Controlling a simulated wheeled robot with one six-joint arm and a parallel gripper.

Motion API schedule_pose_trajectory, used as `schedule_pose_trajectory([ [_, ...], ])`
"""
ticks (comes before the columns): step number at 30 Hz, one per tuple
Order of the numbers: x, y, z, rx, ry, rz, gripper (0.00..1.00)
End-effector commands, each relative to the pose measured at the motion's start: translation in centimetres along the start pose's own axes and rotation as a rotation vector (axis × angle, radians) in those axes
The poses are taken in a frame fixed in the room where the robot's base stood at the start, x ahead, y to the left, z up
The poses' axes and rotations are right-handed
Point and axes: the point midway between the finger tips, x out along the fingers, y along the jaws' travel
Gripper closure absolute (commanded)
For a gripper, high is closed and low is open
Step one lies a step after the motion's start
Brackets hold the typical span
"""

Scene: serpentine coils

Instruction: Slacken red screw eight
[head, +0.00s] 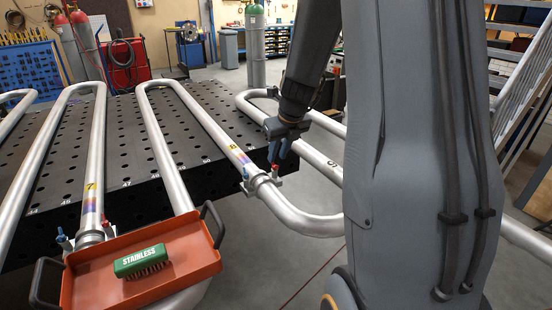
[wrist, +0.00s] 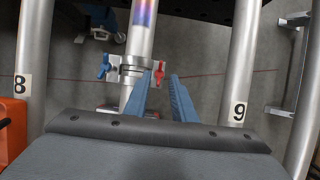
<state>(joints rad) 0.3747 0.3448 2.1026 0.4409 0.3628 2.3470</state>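In the head view a clamp (head: 262,181) sits on the pipe with a yellow 8 label (head: 233,147). It has a blue screw (head: 245,174) on its left and a red screw (head: 275,168) on its right. The wrist view shows this clamp (wrist: 130,70), its blue screw (wrist: 104,67) and its red screw (wrist: 159,74). My gripper (wrist: 163,77) is open, its two blue fingers apart. The red screw shows by the left fingertip, toward the gap; I cannot tell whether they touch. In the head view my gripper (head: 278,150) is just above the red screw.
Serpentine pipes run on both sides, including one labelled 9 (wrist: 238,111). An orange tray (head: 205,262) with a green brush (head: 141,261) is at front left. A clamp (head: 90,238) by label 7 stands behind the tray. The perforated black table (head: 130,130) lies left.

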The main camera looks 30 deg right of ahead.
Motion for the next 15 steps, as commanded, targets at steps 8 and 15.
schedule_pose_trajectory([
  [8, 2.8, 0.1, -0.1, 0.000, 0.002, 0.001, 0.77],
  [15, 3.0, 0.0, 0.0, -0.001, 0.000, 0.000, 0.77],
])
